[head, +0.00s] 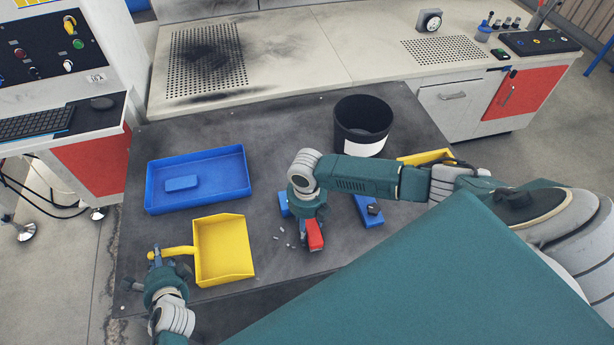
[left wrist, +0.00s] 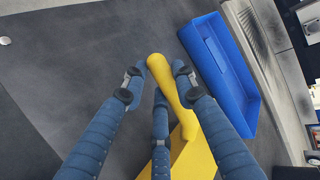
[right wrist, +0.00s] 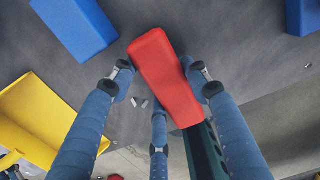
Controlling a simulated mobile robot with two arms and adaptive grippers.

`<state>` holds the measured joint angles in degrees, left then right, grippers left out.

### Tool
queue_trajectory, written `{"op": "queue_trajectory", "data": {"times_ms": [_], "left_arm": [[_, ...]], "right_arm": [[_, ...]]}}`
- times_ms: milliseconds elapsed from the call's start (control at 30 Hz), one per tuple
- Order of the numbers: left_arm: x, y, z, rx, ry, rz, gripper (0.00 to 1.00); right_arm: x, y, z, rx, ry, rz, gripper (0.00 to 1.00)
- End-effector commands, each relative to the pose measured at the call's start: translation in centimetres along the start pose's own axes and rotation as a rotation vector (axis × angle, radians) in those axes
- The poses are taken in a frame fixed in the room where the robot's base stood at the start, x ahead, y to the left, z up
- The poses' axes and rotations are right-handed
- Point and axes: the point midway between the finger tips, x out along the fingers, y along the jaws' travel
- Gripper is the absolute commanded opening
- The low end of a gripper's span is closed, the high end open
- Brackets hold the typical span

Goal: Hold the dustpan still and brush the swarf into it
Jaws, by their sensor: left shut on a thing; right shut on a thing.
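The yellow dustpan (head: 224,268) lies on the dark table with its handle (head: 178,252) pointing left. My left gripper (head: 157,258) is shut on that handle, which also shows between the fingers in the left wrist view (left wrist: 160,70). My right gripper (head: 310,222) is shut on a red block-shaped brush (head: 315,240); the brush is between the fingers in the right wrist view (right wrist: 165,75). Its bristles are not visible. Small grey swarf bits (head: 290,245) lie between the pan and the brush; some show in the right wrist view (right wrist: 144,103).
A blue tray (head: 220,193) with a blue block (head: 181,184) inside lies behind the dustpan. A black bin (head: 350,143) stands at the back right. Blue pieces (head: 284,204) (head: 366,212) and a yellow container (head: 425,157) are near my right arm.

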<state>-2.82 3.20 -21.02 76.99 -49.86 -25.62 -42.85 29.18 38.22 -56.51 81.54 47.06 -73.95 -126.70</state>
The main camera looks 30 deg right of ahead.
Motion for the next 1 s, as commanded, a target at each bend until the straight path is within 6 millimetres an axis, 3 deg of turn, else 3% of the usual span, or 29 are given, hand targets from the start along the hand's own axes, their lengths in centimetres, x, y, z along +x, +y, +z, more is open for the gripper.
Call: {"op": "queue_trajectory", "data": {"times_ms": [367, 1000], "left_arm": [[0.0, 0.0, 0.0, -0.001, 0.000, 0.000, 0.13], [0.0, 0.0, 0.0, -0.001, 0.000, 0.000, 0.13]], "right_arm": [[0.4, 0.2, 0.0, -0.001, -0.001, 0.002, 0.26], [0.2, 4.2, 0.0, 0.000, -0.001, 0.001, 0.26]]}}
